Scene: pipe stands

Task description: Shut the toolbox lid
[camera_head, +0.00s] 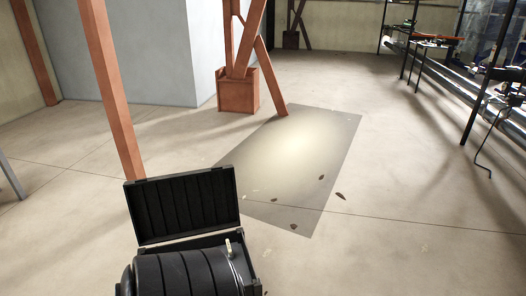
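A black toolbox (243,266) stands at the bottom of the head view, left of centre. Its lid (183,203) is open and stands up at the back, leaning away, with its ribbed inner face toward me. A dark, rounded, banded shape covers much of the box in front of the lid. I cannot tell whether it lies in the box or stands before it. A small pale upright piece shows at its right side. The front of the box is hidden or cut off by the lower edge. Neither of my grippers is in view.
Rust-coloured beams (113,95) rise behind the toolbox, one close behind its lid. A rust-coloured block (238,92) stands farther back. Pipes on dark stands (465,80) line the right side. The concrete floor right of the toolbox is open, with small dark scraps.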

